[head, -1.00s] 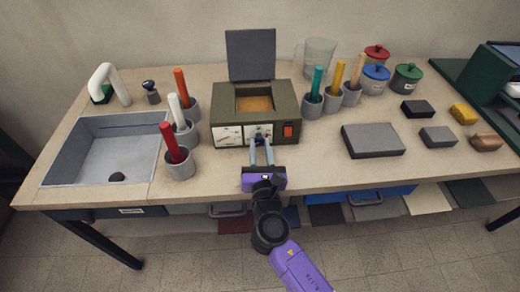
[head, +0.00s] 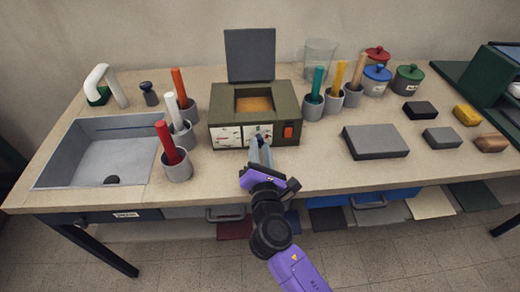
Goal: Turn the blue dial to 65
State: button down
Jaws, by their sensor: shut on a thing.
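An olive-green box-shaped device (head: 285,112) with its grey lid (head: 250,55) raised stands at the back middle of the bench. Its front carries two white panels, the left one (head: 227,136) and the middle one (head: 250,132), and an orange switch (head: 288,132) at the right. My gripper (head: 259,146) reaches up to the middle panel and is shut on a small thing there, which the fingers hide. The fingers now look tilted and turned. I cannot make out the blue dial or its reading; it is hidden or too small.
Grey cups with coloured rods stand left of the device, the nearest holding a red rod (head: 168,143), and more stand at its right. A sink (head: 75,180) is at the left. A flat grey block (head: 375,141) lies at the right. Bench in front of the device is bare.

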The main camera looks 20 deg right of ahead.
jog(key=c, duration=1.1)
grip_release()
jog(key=v, duration=0.6)
jog(key=shift+s+a+b, duration=0.1)
jog(key=shift+s+b, duration=0.25)
jog(key=shift+b, duration=0.05)
jog(key=shift+s+a, duration=0.15)
jog(key=shift+s, duration=0.4)
